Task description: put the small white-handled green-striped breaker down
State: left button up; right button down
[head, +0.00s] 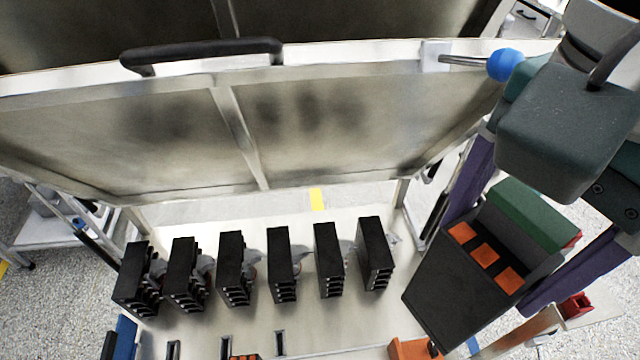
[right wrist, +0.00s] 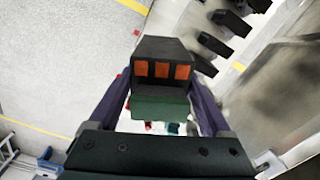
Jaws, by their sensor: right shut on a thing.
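My right gripper (head: 492,260) is shut on a black breaker (head: 448,292) with a row of orange squares and a green band at one end. In the right wrist view the same breaker (right wrist: 163,51) sits between the two purple fingers (right wrist: 160,95), its green end toward the palm. It is held raised and tilted at the right of the head view. No white handle shows on it, so I cannot tell whether it has one. My left gripper is not in view.
Several black breakers (head: 231,265) stand in a row on a pale panel (head: 200,335). A metal cover with a black handle (head: 205,52) and a blue knob (head: 505,65) rises behind them. An orange part (head: 412,350) and a blue part (head: 125,338) lie at the near edge.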

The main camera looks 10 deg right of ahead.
jog(key=w+a+f+m+b, duration=0.2)
jog(key=f+m+b, duration=0.9)
jog(key=f+b, duration=0.9)
jog(key=w+a+f+m+b, duration=0.2)
jog(key=f+m+b, duration=0.9)
jog(key=f+b, duration=1)
notch_tip(320, 180, down, 13)
jog(key=shift+w+a+f, duration=0.1)
jog(key=shift+w+a, duration=0.1)
jog(key=shift+a, duration=0.5)
